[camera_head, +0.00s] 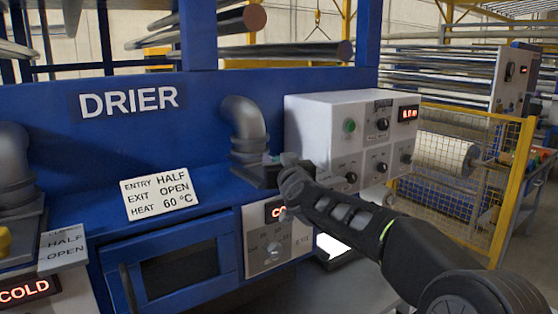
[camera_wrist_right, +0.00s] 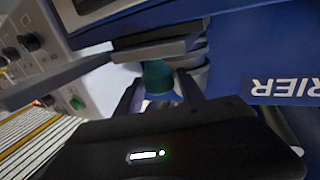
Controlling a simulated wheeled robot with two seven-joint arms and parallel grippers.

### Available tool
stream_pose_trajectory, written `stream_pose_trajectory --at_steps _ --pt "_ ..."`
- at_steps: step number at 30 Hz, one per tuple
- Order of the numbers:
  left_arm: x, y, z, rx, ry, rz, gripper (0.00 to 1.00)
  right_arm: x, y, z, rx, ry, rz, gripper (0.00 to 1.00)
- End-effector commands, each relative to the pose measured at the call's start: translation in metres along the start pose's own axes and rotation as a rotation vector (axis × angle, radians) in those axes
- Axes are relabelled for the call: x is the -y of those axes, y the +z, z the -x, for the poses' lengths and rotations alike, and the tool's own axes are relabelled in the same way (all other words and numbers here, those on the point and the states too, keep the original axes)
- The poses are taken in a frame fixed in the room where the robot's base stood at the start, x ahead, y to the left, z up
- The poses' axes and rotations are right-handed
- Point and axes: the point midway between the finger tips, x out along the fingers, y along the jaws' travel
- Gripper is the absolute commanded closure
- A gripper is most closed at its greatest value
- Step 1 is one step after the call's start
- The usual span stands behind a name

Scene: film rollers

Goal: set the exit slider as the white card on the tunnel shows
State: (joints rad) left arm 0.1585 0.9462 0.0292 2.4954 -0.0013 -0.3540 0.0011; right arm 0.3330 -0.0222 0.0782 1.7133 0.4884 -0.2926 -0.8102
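The white card (camera_head: 160,193) on the blue drier tunnel reads ENTRY HALF, EXIT OPEN, HEAT 60 °C. The exit slider's teal knob (camera_wrist_right: 157,78) stands by the base of the grey exit pipe (camera_head: 245,128); in the head view it is mostly hidden by my right gripper (camera_head: 284,168). In the wrist view the fingers of my right gripper (camera_wrist_right: 162,95) are apart on either side of the knob, with a gap visible at the left finger. Any exit scale marks are hidden. My left gripper is out of view.
A white control box (camera_head: 320,125) with knobs stands just right of the pipe. Below is a panel (camera_head: 262,255) with a dial and red display. At left are the other pipe (camera_head: 15,180), a yellow knob (camera_head: 4,241) and a HALF/OPEN label plate (camera_head: 63,248).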

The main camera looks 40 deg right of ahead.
Motion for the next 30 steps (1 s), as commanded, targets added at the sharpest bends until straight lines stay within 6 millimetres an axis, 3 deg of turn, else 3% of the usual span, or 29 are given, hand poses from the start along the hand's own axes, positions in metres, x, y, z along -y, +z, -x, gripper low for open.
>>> stream_pose_trajectory --at_steps 16,30 --pt "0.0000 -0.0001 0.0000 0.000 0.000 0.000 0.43 0.0001 -0.0001 0.0002 0.000 0.000 0.000 1.00" --pt "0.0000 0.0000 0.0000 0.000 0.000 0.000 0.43 0.0001 -0.0001 0.0002 0.000 0.000 0.000 1.00"
